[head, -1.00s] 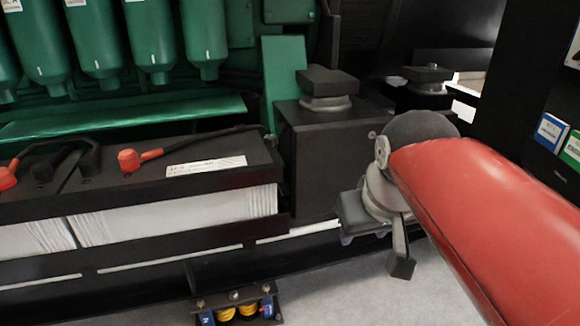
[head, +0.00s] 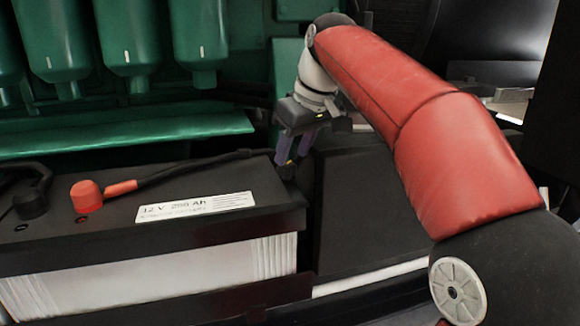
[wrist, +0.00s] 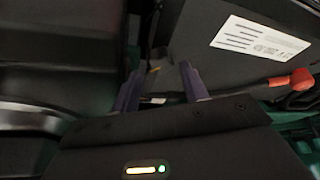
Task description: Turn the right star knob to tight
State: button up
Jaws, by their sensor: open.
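My gripper (head: 292,160) is open, with its two purple fingers pointing down at the back right corner of the near battery (head: 175,258). In the wrist view the fingers of my gripper (wrist: 160,72) stand apart, with a small dark and yellowish detail between or beyond them. I cannot tell whether that detail is part of the star knob. No star knob can be clearly made out in either view; the fingers and shadow hide that corner. Whether the fingers touch anything there cannot be told.
A red terminal cap (head: 86,195) with a black cable sits on the battery, beside a white label (head: 196,207). A dark box (head: 370,205) stands right of the battery. Green engine parts (head: 130,45) and a green ledge (head: 125,132) lie behind.

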aim_at(288, 165)
jog(key=shift+b+x, duration=0.3)
jog(key=shift+x, duration=1.25)
jog(key=shift+c, duration=0.4)
jog(key=c, duration=0.6)
